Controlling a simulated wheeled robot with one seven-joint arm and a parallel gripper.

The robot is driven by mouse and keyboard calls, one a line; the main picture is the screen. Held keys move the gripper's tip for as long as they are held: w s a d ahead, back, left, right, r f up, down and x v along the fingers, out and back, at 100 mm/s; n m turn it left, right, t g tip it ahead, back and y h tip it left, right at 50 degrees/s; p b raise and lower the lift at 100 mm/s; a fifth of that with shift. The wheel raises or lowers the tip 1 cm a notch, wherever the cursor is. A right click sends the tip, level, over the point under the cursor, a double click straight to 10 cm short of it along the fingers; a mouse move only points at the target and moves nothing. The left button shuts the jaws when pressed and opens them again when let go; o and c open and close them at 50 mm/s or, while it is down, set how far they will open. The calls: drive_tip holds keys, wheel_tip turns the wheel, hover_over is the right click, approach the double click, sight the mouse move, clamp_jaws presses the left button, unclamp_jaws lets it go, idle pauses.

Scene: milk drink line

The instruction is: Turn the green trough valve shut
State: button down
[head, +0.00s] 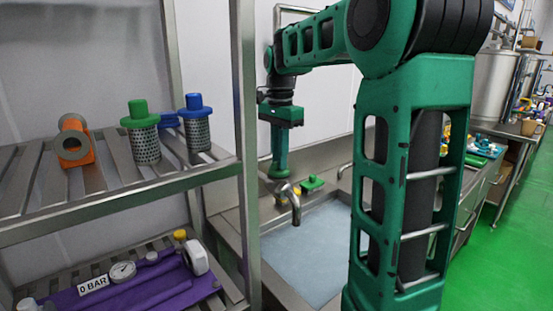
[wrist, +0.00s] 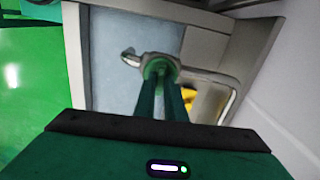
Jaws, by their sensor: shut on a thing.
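The trough tap (head: 293,203) is a grey metal spout that curves down over the trough (head: 305,252); it also shows in the wrist view (wrist: 131,58). The green valve (wrist: 157,66) is a round knob at the base of this spout, partly hidden by my fingers. My gripper (head: 279,172) points straight down from above, and its green fingers (wrist: 164,88) are shut on the knob. I cannot tell from these frames how far the valve is turned.
A yellow thing (wrist: 190,98) sits close to my fingers. A metal rack (head: 245,130) with filters and an orange fitting (head: 75,143) stands at left.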

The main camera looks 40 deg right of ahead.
drive_tip(key=shift+w+a+m, duration=0.15)
drive_tip(key=shift+m, duration=0.25)
drive_tip(key=c, duration=1.8)
unclamp_jaws()
wheel_tip(320, 180, up, 11)
drive_tip(key=shift+f, duration=0.1)
